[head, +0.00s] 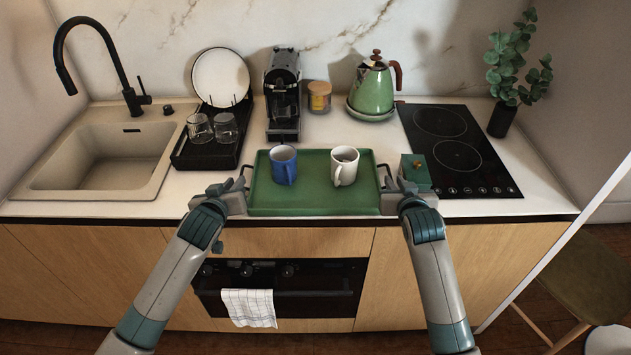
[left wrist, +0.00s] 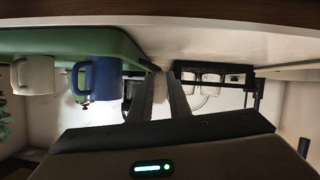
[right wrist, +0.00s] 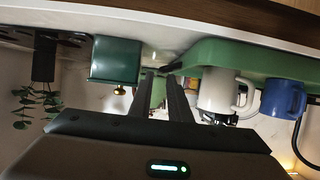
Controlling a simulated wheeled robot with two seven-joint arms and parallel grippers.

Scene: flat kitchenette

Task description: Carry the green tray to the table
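The green tray (head: 318,196) appears to lie level at the worktop's front edge, with a dark handle at each end. On it stand a blue mug (head: 283,166) and a white mug (head: 344,167), both upright. My left gripper (head: 243,184) is at the left handle, its fingers nearly together around it. My right gripper (head: 386,184) is at the right handle (right wrist: 172,68), its fingers likewise nearly closed on it. The tray's end also shows in the left wrist view (left wrist: 120,45). The fingers partly hide both handles. No table can be made out.
A green box (head: 415,171) with a brass knob stands close beside my right gripper. A black dish rack (head: 190,154) with glasses is near the left gripper. Coffee machine (head: 283,95), jar (head: 319,97) and kettle (head: 372,90) stand behind. A brown stool (head: 580,280) is at lower right.

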